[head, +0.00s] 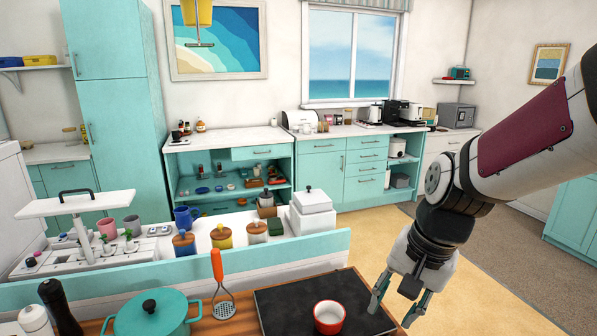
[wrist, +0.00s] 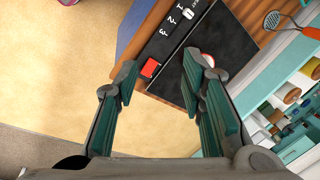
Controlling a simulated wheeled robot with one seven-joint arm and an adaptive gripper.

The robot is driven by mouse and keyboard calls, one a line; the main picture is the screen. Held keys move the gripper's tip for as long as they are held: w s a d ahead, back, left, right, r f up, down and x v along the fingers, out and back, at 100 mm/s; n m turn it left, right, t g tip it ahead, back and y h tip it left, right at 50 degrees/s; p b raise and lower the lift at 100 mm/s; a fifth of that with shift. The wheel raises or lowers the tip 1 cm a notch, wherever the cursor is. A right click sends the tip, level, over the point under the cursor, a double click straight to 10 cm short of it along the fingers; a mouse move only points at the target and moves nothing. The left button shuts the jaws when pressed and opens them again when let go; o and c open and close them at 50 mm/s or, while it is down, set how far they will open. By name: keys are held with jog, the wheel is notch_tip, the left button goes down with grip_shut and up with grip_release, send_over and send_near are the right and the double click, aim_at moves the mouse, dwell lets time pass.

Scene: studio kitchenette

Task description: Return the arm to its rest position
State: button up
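My gripper (head: 398,305) is at the lower right of the head view, pointing down beside the right edge of the black cooktop (head: 278,303). In the wrist view my gripper (wrist: 163,72) has its two fingers spread, with nothing between them. My arm comes in from the right edge of the head view and bends down at the wrist. A red bowl (head: 329,317) with a white inside sits on the cooktop, left of the gripper and apart from it. In the wrist view the bowl is mostly hidden behind a finger.
A teal pot (head: 152,314) and an orange-handled masher (head: 220,285) are left of the cooktop. A teal ledge (head: 200,262) runs behind, with jars and a white canister (head: 312,212) beyond. A red switch (wrist: 150,67) is on the cooktop's panel. Open floor (head: 480,290) lies right.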

jog(key=s+d+r+n+t+h, duration=0.1)
jog(key=s+d+r+n+t, duration=0.2)
jog(key=s+r+n, duration=0.4)
jog(key=s+r, duration=0.3)
jog(key=s, duration=0.3)
jog(key=shift+s+t+h, duration=0.3)
jog(key=shift+s+h, duration=0.05)
jog(key=shift+h, duration=0.05)
